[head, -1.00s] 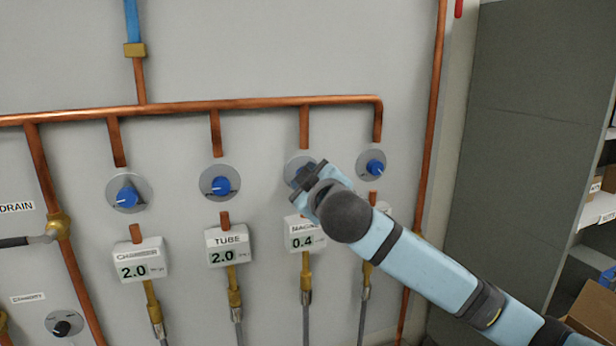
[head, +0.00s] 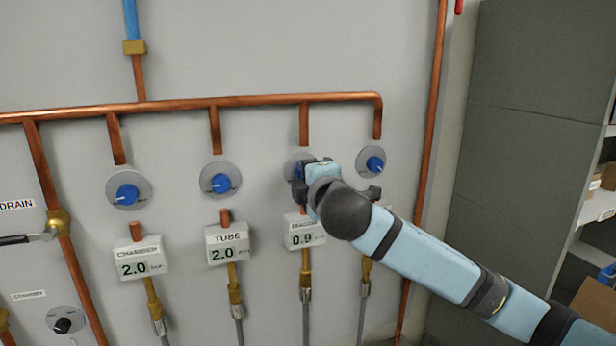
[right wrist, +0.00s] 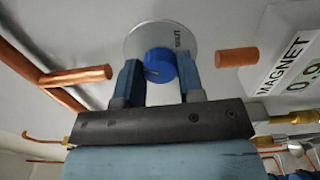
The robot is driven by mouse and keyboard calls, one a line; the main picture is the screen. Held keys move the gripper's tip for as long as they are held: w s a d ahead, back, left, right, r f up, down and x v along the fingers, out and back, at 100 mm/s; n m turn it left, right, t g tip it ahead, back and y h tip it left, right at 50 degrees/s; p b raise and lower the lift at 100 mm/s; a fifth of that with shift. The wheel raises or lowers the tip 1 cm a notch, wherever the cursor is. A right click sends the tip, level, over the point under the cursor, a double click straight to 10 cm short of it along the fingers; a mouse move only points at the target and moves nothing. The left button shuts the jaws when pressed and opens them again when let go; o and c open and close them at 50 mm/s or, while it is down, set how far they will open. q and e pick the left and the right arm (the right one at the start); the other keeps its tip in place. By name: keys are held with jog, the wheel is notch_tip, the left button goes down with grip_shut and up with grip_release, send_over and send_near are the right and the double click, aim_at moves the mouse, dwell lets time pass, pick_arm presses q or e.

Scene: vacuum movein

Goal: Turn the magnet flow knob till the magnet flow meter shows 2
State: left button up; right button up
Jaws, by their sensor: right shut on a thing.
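The magnet flow knob is blue on a round grey plate. In the right wrist view the knob (right wrist: 160,66) sits between the two fingers of my right gripper (right wrist: 160,78), which is shut on it. In the head view my right gripper (head: 304,180) covers most of this knob, and only part of its plate (head: 293,160) shows. The magnet flow meter (head: 303,232) is a white box below the knob and reads 0.9. It also shows in the right wrist view (right wrist: 290,58), sideways and cut off by the edge. My left gripper is not in view.
To the left are the chamber knob (head: 127,195) and tube knob (head: 221,183), with the chamber meter (head: 139,258) and tube meter (head: 229,243) both at 2.0. Another blue knob (head: 374,164) is close on the right. A copper pipe (head: 200,104) runs above.

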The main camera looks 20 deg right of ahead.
jog(key=shift+n, duration=0.4)
jog(key=o, duration=0.9)
jog(key=s+b, duration=0.3)
jog(key=s, duration=1.1)
jog(key=shift+d+b, duration=0.2)
jog(key=shift+b, duration=0.1)
jog(key=shift+w+f, duration=0.1)
